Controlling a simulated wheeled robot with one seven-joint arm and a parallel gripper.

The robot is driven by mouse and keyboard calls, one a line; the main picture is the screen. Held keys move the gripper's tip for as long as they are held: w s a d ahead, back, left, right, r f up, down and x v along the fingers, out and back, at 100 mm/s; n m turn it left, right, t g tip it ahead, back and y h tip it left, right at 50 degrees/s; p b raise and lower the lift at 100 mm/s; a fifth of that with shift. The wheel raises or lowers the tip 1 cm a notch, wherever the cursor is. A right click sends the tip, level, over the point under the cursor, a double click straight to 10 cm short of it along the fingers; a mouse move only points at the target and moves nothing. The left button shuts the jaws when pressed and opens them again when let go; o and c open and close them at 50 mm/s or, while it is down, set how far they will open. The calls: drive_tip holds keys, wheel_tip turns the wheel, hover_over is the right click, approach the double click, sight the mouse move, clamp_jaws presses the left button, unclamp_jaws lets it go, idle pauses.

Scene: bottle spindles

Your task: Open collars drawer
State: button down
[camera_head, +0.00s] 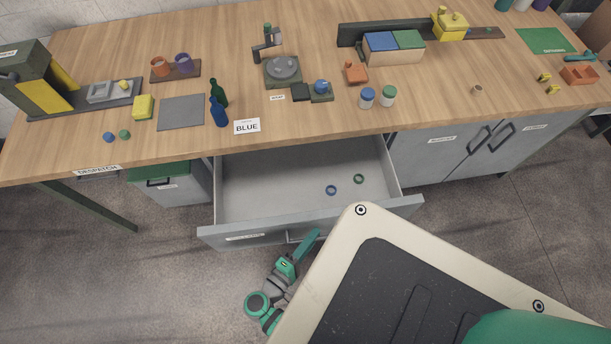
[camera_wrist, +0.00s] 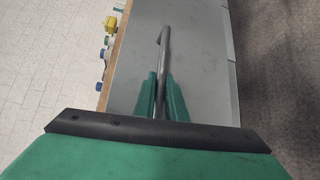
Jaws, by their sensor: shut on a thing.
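The collars drawer (camera_head: 240,190) is pulled well out from under the wooden bench in the head view. Its grey front panel (camera_head: 250,239) carries a label that I cannot fully read. A blue collar ring (camera_head: 331,190) and a green collar ring (camera_head: 359,179) lie on its floor. My gripper (camera_head: 304,240) is at the drawer front, shut on the bar handle (camera_head: 292,237). In the wrist view the dark handle (camera_wrist: 163,70) runs down between the green fingers of my gripper (camera_wrist: 161,100). The fingertips partly hide the handle.
The wooden bench (camera_head: 330,120) above holds bottles, jars, a BLUE card (camera_head: 247,126) and several fixtures. A grey cabinet with a green top (camera_head: 165,185) stands left of the drawer. Closed cupboard doors (camera_head: 440,155) are on the right. Bare floor (camera_head: 120,280) lies at the front left.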

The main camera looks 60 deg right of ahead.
drive_tip(key=shift+s+a, duration=1.5)
drive_tip(key=shift+s, duration=0.05)
drive_tip(key=c, duration=2.1)
unclamp_jaws()
drive_tip(key=shift+w+a, duration=0.1)
drive_tip(key=a+r, duration=0.1)
drive_tip(key=a, duration=0.9)
drive_tip(key=shift+w+a+r, duration=0.25)
drive_tip(key=shift+w, duration=0.2)
